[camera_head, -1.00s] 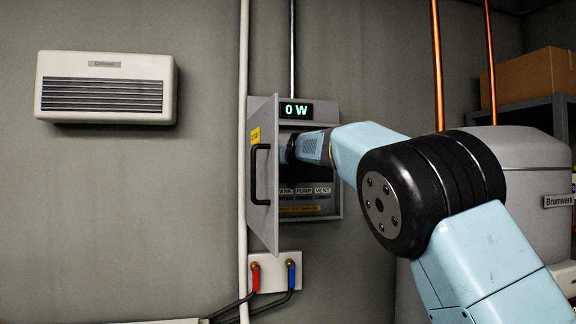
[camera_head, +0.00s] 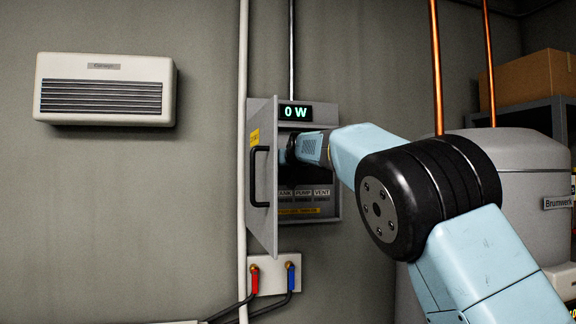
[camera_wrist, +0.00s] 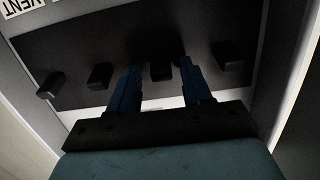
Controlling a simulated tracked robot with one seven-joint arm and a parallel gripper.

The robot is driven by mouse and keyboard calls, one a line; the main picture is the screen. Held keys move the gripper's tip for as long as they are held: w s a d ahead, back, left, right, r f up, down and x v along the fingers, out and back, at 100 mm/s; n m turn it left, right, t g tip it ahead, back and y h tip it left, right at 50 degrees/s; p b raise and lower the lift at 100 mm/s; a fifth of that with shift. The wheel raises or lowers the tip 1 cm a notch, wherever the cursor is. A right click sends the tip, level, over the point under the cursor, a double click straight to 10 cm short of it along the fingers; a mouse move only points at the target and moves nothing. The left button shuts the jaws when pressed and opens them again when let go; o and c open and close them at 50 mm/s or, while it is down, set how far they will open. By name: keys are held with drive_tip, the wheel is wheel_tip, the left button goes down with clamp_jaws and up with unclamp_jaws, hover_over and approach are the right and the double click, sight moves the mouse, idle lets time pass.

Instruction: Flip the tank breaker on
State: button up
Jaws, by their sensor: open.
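The open breaker box (camera_head: 333,205) hangs on the wall, its grey door (camera_head: 265,215) swung out to the left. Its display (camera_head: 295,112) reads 0 W. Labels TANK (camera_head: 285,193), PUMP (camera_head: 303,192) and VENT (camera_head: 322,191) sit low inside. In the wrist view a dark panel (camera_wrist: 75,55) carries several black switches in a row. My gripper (camera_wrist: 157,66) is open, its two blue fingers on either side of one switch (camera_wrist: 161,73). I cannot tell whether they touch it or which label it belongs to. In the head view my arm hides the switches and fingertips.
The door's black handle (camera_head: 259,176) sticks out left of my arm. A white pipe (camera_head: 243,150) runs beside the box. Red (camera_head: 254,279) and blue (camera_head: 291,276) valve levers sit below. A grey tank (camera_head: 520,165) stands right, and a convector (camera_head: 105,88) hangs left.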

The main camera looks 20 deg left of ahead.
drive_tip(key=shift+s, duration=0.15)
drive_tip(key=v, duration=1.3)
drive_tip(key=shift+d, duration=0.25)
drive_tip(key=shift+s+d, duration=0.1)
